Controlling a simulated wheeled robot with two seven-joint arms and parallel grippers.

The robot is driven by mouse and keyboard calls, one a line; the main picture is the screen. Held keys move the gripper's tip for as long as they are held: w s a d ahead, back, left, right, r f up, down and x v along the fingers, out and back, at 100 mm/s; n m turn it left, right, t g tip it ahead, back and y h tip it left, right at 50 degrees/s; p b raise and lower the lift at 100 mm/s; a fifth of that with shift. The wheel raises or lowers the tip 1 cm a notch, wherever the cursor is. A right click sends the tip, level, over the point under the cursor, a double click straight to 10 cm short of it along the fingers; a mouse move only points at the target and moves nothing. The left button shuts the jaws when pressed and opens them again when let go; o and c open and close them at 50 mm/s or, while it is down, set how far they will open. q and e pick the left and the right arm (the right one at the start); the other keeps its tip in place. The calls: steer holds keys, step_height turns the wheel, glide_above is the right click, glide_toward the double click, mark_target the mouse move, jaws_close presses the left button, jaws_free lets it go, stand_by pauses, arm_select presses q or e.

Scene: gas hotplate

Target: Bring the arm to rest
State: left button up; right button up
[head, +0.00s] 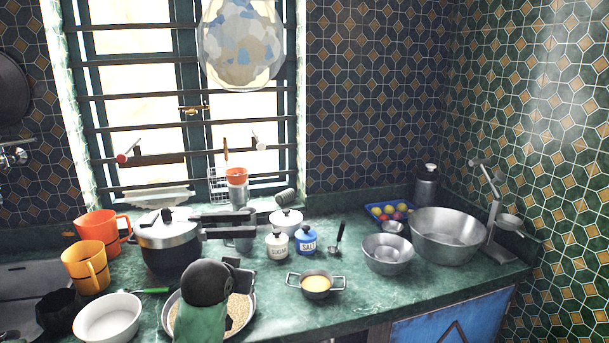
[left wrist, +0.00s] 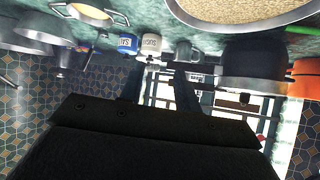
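My left arm rises from the bottom of the head view, over the near edge of the counter. Its dark gripper (head: 240,267) is in front of the pan of grain (head: 239,310) and partly hides it. In the left wrist view, which is upside down, the two dark fingers of the left gripper (left wrist: 158,80) point toward the window, with a gap between them. The gap looks empty, so the gripper appears open. My right gripper is in neither view.
A pressure cooker (head: 168,246) with long handles stands behind the pan. Orange mugs (head: 88,267) and a white bowl (head: 108,318) are left. Sugar (head: 277,246) and salt jars (head: 306,241), a small pot (head: 316,285) and steel bowls (head: 388,254) are right. Clear counter lies at front right.

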arm_select(q)
steer(key=s+f+g, duration=0.4)
steer(key=s+f, duration=1.3)
steer(key=s, duration=0.3)
steer(key=s+d+f+g, duration=0.1)
steer(key=s+f+g, duration=0.3)
steer(key=s+f, duration=1.2)
steer(key=s, duration=0.4)
steer(key=shift+d+f+g, duration=0.2)
steer(key=shift+f+g, duration=0.2)
